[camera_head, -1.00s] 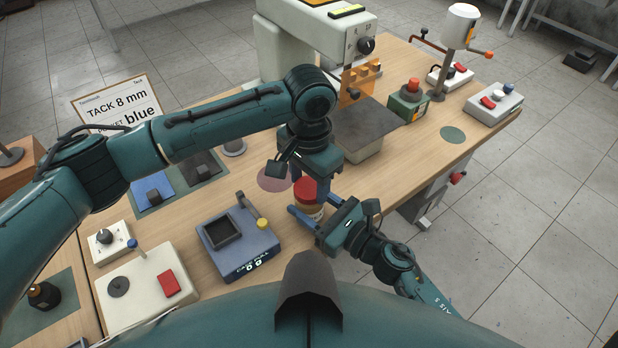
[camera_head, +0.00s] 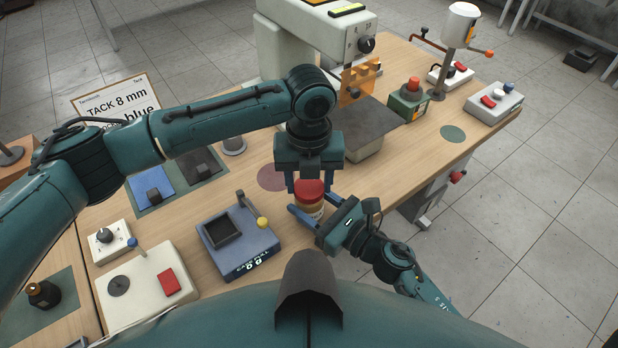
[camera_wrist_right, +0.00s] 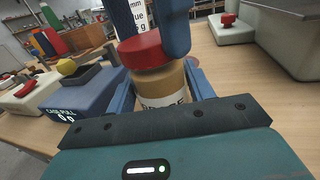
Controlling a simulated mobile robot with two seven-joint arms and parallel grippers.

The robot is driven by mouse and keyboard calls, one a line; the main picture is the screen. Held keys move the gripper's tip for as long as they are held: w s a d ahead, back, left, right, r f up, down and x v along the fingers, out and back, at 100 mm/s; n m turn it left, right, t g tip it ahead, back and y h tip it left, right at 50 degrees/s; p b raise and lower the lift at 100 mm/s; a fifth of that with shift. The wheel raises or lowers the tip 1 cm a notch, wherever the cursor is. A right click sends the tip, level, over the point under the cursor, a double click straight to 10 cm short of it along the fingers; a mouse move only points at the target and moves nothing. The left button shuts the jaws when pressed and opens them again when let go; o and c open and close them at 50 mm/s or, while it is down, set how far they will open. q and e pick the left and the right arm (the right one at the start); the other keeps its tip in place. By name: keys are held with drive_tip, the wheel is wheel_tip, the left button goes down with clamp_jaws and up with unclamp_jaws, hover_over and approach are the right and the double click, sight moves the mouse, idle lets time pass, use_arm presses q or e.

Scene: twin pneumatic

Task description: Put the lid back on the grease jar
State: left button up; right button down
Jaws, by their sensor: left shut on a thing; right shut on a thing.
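The grease jar (camera_head: 311,210) is a tan, labelled jar standing upright near the table's front edge. My right gripper (camera_head: 309,217) is shut around its body from the front; the jar also shows between its fingers in the right wrist view (camera_wrist_right: 160,84). The red lid (camera_head: 309,190) is at the jar's mouth, and my left gripper (camera_head: 308,182) is shut on it from above. In the right wrist view the lid (camera_wrist_right: 141,48) looks slightly tilted and off to the left of the jar's top. I cannot tell whether it is seated.
A blue-grey device with a black recess (camera_head: 238,238) stands left of the jar. Behind are a grey machine plate (camera_head: 366,128) and a green box with a red button (camera_head: 409,100). A white control box (camera_head: 148,288) is at front left.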

use_arm(q)
drive_tip(key=m, duration=1.1)
drive_tip(key=shift+d+r, duration=0.1)
drive_tip(key=shift+r, duration=0.1)
drive_tip(key=m, duration=0.3)
drive_tip(key=shift+s+f, duration=0.1)
drive_tip(key=shift+f, duration=0.05)
drive_tip(key=o, duration=0.9)
drive_tip(key=shift+o, duration=0.2)
drive_tip(key=shift+r, duration=2.2)
